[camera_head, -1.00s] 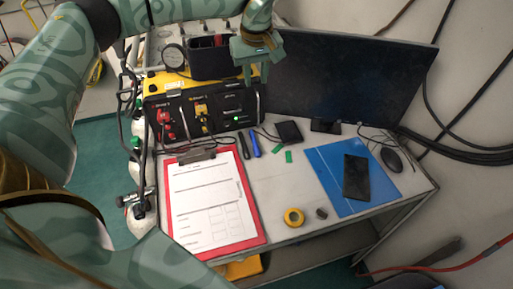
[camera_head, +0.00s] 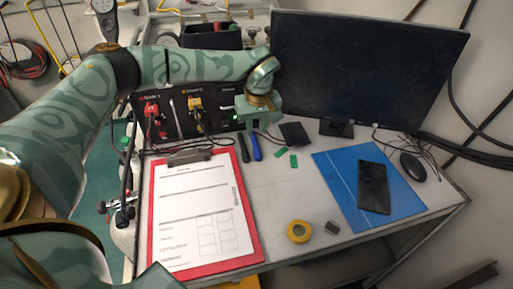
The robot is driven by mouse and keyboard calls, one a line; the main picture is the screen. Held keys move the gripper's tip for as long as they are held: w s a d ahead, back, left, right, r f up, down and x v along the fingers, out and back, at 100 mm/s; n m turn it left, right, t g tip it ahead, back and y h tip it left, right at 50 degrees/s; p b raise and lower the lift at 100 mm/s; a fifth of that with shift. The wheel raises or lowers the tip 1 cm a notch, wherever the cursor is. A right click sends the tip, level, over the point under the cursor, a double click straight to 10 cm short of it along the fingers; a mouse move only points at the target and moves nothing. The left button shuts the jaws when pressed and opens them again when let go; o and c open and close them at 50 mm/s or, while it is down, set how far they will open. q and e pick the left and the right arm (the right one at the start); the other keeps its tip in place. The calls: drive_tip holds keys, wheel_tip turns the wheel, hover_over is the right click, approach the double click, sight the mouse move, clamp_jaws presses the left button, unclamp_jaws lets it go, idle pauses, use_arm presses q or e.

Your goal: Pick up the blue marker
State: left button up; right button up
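The blue marker (camera_head: 257,148) lies on the white table, just right of a black marker (camera_head: 244,149). My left gripper (camera_head: 259,127) points down just behind and above the blue marker's far end, in front of the black panel. Its fingers look apart with nothing seen between them. The marker's far tip is close to the fingers or partly hidden by them; I cannot tell if they touch. My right gripper is not in view.
A red clipboard (camera_head: 154,228) lies left of the markers. The black valve panel (camera_head: 180,120) and monitor (camera_head: 365,70) stand behind. Green pieces (camera_head: 281,153), a yellow tape roll (camera_head: 299,231) and a blue mat (camera_head: 340,180) with a phone (camera_head: 374,187) lie right.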

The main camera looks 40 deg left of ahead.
sight(256, 143)
use_arm(q)
wheel_tip(256, 143, down, 5)
drive_tip(key=shift+s+a+r+b, duration=0.1)
drive_tip(key=shift+s+b, duration=0.05)
drive_tip(key=shift+b, duration=0.9)
drive_tip(key=shift+f, duration=0.35)
drive_tip(key=shift+r, duration=0.15)
clamp_jaws()
